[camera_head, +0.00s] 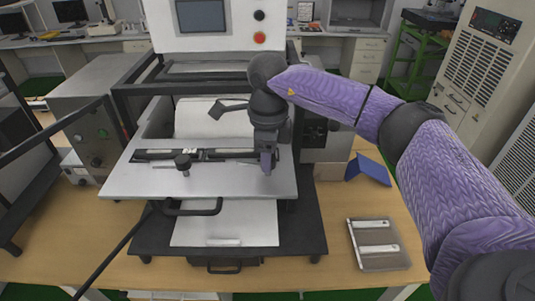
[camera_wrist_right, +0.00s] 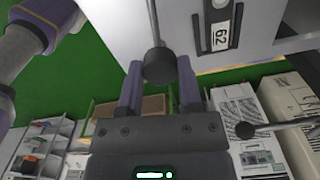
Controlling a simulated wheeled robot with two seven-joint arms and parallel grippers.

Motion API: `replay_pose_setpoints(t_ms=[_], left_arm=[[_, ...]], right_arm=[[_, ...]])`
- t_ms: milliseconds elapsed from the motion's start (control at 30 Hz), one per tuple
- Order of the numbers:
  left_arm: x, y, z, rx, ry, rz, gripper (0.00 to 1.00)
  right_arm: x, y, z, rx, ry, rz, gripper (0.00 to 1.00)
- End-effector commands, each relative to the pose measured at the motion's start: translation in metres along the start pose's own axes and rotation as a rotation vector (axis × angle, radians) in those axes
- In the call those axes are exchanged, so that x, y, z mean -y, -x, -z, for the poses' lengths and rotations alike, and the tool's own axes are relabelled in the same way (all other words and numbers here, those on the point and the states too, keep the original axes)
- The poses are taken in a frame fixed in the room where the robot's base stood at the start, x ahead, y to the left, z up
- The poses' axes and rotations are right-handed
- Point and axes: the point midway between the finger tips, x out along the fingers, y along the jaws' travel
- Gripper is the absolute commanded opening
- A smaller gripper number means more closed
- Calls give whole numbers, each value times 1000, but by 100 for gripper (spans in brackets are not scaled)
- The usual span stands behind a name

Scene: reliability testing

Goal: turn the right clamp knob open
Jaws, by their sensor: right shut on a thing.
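My right gripper (camera_head: 266,168) points down over the right end of the dark clamp bar (camera_head: 160,155) on the machine's grey plate. In the wrist view its two fingers (camera_wrist_right: 160,85) are on both sides of a dark round knob (camera_wrist_right: 159,66) on a thin rod, the right clamp knob, and are shut on it. In the head view the gripper hides this knob. The left clamp knob (camera_head: 183,161) stands free further left on the bar. A second dark knob (camera_wrist_right: 245,130) on a rod shows in the wrist view. My left gripper is not in view.
The grey plate (camera_head: 130,183) has a black front handle (camera_head: 195,207). The machine's panel with a screen (camera_head: 200,16) and red button (camera_head: 259,38) rises behind. A blue object (camera_head: 370,168) and a tray with two strips (camera_head: 380,262) are on the table's right.

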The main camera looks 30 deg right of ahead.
Motion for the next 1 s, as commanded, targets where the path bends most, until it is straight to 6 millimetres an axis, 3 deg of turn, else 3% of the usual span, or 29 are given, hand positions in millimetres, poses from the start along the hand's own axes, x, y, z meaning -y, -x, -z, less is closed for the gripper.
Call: replay_pose_setpoints(t_ms=[400, 933, 967, 1000], left_arm=[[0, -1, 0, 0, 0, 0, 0], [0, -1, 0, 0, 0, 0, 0], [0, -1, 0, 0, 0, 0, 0], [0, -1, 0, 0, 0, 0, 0]], right_arm=[[1, 2, 0, 3, 162, 4, 0], [1, 2, 0, 3, 182, 4, 0], [1, 2, 0, 3, 182, 4, 48], [1, 2, 0, 3, 182, 4, 56]])
